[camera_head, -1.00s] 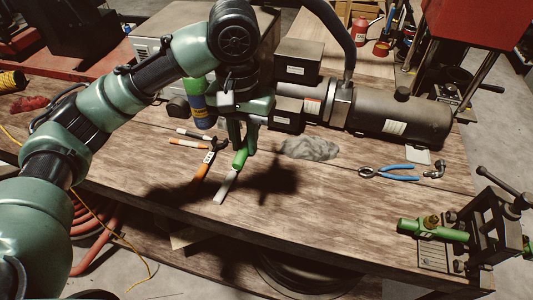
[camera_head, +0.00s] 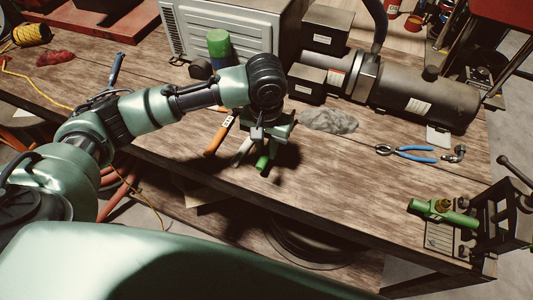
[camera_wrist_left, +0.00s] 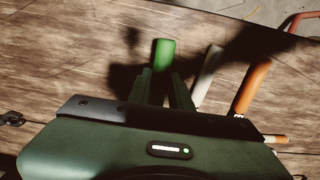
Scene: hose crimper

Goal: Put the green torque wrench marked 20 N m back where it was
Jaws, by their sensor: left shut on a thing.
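My left gripper (camera_head: 262,136) points down over the front part of the bench and is shut on a green-handled tool, the green torque wrench (camera_head: 264,163). Its green end sticks out past the fingers. In the left wrist view, the green handle (camera_wrist_left: 163,57) stands between the two fingers (camera_wrist_left: 162,88); the rest of it is hidden by the gripper. No marking on it can be read. A grey-handled tool (camera_head: 242,151) and an orange-handled tool (camera_head: 220,135) lie just to the left of it; they also show in the wrist view. My right gripper is not in view.
A grey rag (camera_head: 328,120) and blue-handled pliers (camera_head: 405,152) lie to the right. A vise-like fixture with a green cylinder (camera_head: 445,213) stands at the right front. The dark crimper machine (camera_head: 425,100) fills the back. Bare wood (camera_head: 330,190) lies between gripper and fixture.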

